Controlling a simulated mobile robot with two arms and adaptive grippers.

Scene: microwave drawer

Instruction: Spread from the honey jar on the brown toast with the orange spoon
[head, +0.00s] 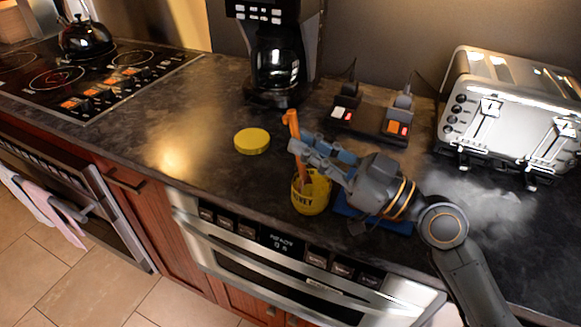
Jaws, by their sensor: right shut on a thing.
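The honey jar (309,203), yellow with dark lettering, stands open near the counter's front edge. My right gripper (299,147) is above the jar, its fingers shut on the orange spoon (291,121). The spoon is near upright, one end above the fingers. Its lower part reaches down at the jar's mouth; how deep it sits I cannot tell. A blue board (400,226) lies right of the jar, mostly covered by my right gripper. The brown toast cannot be made out there. My left gripper is out of view.
A yellow lid (251,141) lies left of the jar. A coffee maker (279,60) stands behind, with a dark rack-like item (369,120) beside it. A steel toaster (515,105) is at right, a cooktop (85,82) with kettle (84,38) at left. The counter's left middle is clear.

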